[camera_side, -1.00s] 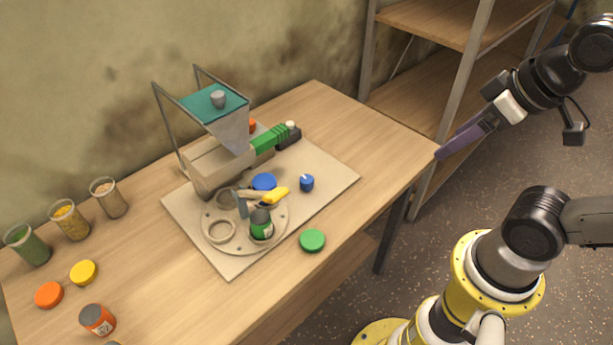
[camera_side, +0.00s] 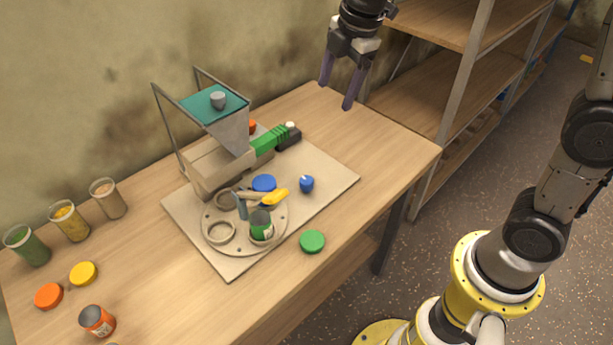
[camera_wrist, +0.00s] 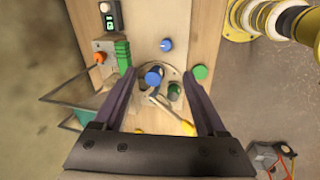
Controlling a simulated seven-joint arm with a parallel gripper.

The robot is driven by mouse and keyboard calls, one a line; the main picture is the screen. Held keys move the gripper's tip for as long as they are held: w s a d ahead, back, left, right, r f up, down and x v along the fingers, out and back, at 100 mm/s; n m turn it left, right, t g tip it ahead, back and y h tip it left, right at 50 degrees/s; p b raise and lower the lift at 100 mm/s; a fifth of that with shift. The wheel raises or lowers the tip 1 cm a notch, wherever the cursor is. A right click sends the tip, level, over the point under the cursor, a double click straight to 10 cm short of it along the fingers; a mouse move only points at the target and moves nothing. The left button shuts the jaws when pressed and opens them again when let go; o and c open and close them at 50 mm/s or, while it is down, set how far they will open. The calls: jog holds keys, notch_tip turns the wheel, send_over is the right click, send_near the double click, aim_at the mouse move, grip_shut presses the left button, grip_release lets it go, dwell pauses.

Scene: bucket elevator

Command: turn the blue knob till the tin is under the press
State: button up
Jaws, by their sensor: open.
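The blue knob (camera_side: 307,184) with a white mark stands on the beige board, right of the round plate; it also shows in the wrist view (camera_wrist: 166,45). The tin (camera_side: 261,226), with a green label, stands on the front right part of the round plate (camera_side: 237,247); the wrist view shows it partly (camera_wrist: 174,91). A blue round-topped part (camera_side: 264,182), which may be the press, is at the plate's back edge, beside a yellow handle (camera_side: 276,197). My gripper (camera_side: 336,95) is open and empty, pointing down, high above the table's back right, apart from the knob.
A hopper (camera_side: 228,130) with a teal top and thin uprights stands at the board's back left. A green lid (camera_side: 312,240) lies right of the board. Jars, lids and an orange tin (camera_side: 97,321) occupy the table's left. The table's right end is clear; shelves (camera_side: 470,85) stand behind.

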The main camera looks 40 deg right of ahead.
jog(key=w+a+f+n+g, duration=0.1)
jog(key=w+a+f, duration=0.1)
jog(key=w+f, duration=0.3)
jog(key=g, duration=0.2)
send_near(307, 180)
notch_tip(307, 180, down, 9)
jog(key=shift+a+f, duration=0.1)
grip_shut()
